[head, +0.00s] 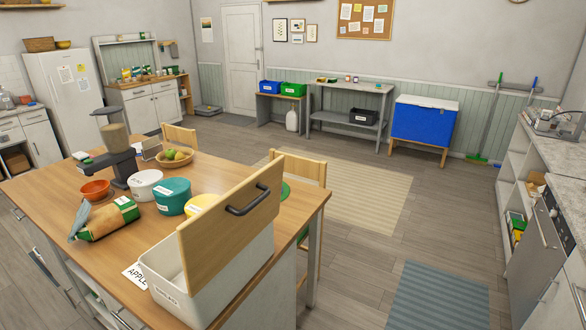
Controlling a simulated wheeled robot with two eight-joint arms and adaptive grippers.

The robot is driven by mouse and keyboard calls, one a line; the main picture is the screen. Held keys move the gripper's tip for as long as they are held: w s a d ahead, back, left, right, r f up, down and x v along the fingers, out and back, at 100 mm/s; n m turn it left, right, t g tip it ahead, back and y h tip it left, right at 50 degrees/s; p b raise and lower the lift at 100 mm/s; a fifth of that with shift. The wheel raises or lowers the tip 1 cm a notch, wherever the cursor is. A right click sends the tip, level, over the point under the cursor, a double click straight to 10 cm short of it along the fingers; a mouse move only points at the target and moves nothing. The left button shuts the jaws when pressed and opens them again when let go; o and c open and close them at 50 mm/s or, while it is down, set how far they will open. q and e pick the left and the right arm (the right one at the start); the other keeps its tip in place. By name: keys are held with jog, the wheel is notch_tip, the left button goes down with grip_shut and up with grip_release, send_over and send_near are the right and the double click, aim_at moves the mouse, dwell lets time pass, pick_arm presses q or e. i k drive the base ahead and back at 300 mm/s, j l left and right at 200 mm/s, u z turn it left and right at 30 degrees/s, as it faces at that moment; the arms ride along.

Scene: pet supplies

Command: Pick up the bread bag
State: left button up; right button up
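A brown bag with green panels and a white label (108,218), which looks like the bread bag, lies on its side on the wooden table (62,195). Its gathered grey-blue end points to the left. It lies in front of an orange bowl (95,190) and to the left of several round tubs. Its label is too small to read. Neither of my grippers is in view.
A white bin (215,285) with its wooden lid raised stands at the table's near right. A white tub (144,186), a teal tub (173,197) and a dark grey appliance (122,163) stand near the bag. Open floor lies right of the table.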

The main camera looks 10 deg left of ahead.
aim_at(104, 221)
jog(key=u, duration=1.6)
jog(key=j+u, duration=0.3)
jog(key=i+j+u, duration=0.8)
jog(key=i+j, duration=0.15)
jog(key=i+z, duration=0.25)
jog(key=z, duration=0.15)
jog(key=i+z, duration=0.35)
jog(key=i+j+z, duration=0.1)
jog(key=z, duration=0.3)
jog(key=i+z, duration=0.2)
jog(key=z, duration=0.2)
jog(key=i+z, duration=0.15)
jog(key=z, duration=0.3)
jog(key=i+j+z, duration=0.1)
jog(key=z, duration=0.3)
jog(key=i+j+z, duration=0.15)
jog(key=z, duration=0.25)
jog(key=i+j+z, duration=0.2)
jog(key=z, duration=0.25)
jog(key=i+j+z, duration=0.1)
jog(key=j+z, duration=0.15)
jog(key=z, duration=0.15)
